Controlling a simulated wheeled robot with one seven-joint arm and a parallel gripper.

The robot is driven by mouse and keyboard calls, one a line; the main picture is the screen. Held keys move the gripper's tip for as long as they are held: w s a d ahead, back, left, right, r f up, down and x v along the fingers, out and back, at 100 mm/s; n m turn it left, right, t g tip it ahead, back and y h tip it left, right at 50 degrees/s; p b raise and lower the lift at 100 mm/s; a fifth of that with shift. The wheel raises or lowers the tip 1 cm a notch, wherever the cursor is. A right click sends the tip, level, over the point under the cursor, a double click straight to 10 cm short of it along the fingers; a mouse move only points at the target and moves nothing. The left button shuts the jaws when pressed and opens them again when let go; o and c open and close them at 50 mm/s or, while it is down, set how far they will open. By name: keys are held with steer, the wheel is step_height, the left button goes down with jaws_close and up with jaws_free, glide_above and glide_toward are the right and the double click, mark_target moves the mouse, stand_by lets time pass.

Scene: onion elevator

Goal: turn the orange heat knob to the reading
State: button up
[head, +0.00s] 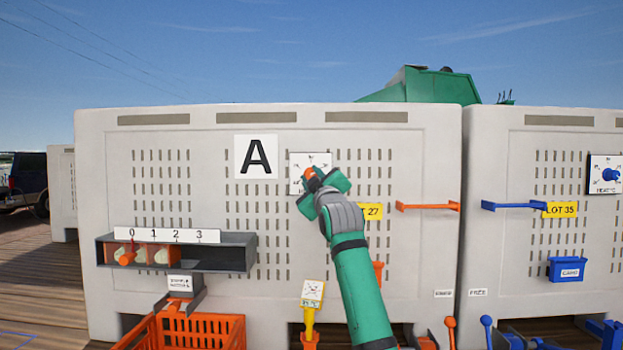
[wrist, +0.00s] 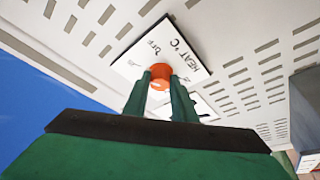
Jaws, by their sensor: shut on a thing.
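The orange heat knob (wrist: 160,72) sits on a white dial plate (wrist: 128,66) marked "HEAT °C" and "OFF" in the wrist view. In the head view the dial plate (head: 298,160) is on the panel right of the letter A, and the knob (head: 308,173) is mostly hidden by my gripper. My gripper (wrist: 160,85) is shut on the knob, with one green finger on each side of it. In the head view my gripper (head: 318,180) covers the lower right of the dial. The knob's pointer and the exact reading cannot be made out.
A yellow "27" tag (head: 373,211) and an orange handle (head: 427,207) are right of my gripper. A yellow post with a small sign (head: 312,291) stands below. A shelf numbered 0 to 3 (head: 220,256) and an orange crate (head: 190,330) are lower left. A blue "HEAT" knob (head: 610,174) is far right.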

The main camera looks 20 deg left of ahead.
steer(key=shift+n, duration=0.5)
steer(key=o, duration=1)
steer(key=shift+o, duration=0.2)
steer(key=v, duration=1)
steer(key=shift+s+d, duration=0.25)
steer(key=shift+d, duration=0.1)
